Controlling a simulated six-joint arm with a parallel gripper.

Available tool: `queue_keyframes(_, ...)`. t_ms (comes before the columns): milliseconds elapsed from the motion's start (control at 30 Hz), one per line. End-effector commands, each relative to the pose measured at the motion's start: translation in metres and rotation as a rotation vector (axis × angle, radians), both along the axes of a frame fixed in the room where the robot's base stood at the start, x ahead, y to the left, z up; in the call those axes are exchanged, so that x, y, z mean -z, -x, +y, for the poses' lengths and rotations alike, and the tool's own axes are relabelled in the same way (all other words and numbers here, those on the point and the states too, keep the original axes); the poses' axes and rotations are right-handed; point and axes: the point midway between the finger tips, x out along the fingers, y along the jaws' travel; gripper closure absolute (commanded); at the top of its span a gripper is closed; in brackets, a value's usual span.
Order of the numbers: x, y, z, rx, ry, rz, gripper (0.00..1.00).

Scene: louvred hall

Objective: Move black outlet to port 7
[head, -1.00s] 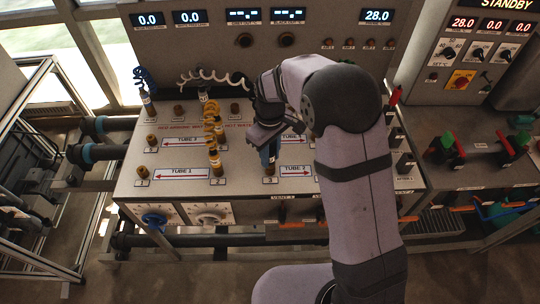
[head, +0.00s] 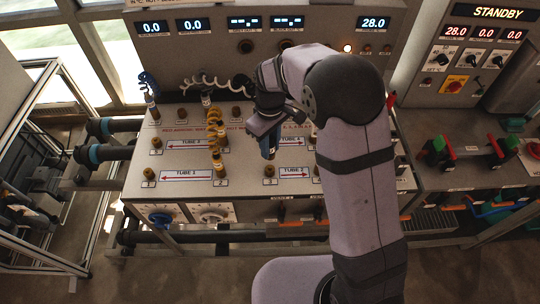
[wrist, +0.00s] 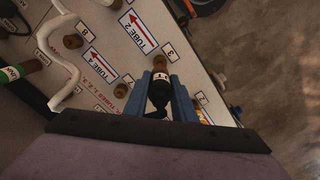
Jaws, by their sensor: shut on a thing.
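My gripper (head: 267,145) is shut on the black outlet, holding it above the panel by port 3. In the wrist view the blue fingers of my gripper (wrist: 163,98) flank the black outlet (wrist: 160,90), which has a white label band. In the head view the outlet is hidden by the fingers. The brass fitting of port 3 (head: 269,170) shows just below the fingers, apart from them.
A yellow coiled hose (head: 213,130) stands left of my gripper. A blue coiled hose (head: 148,84) is at the back left, and a white coiled hose (head: 213,82) runs behind. Several brass ports dot the panel. An upright display console (head: 210,52) closes off the back.

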Motion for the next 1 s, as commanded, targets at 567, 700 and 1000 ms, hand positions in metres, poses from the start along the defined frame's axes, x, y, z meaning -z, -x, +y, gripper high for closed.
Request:
queue_keyframes(567,-0.002,0.005,-0.008,0.013,0.001,0.004,1.0)
queue_keyframes(700,0.012,0.016,-0.016,0.024,0.002,0.006,1.0)
queue_keyframes(1000,0.03,-0.019,-0.018,0.05,0.0,0.0,1.0)
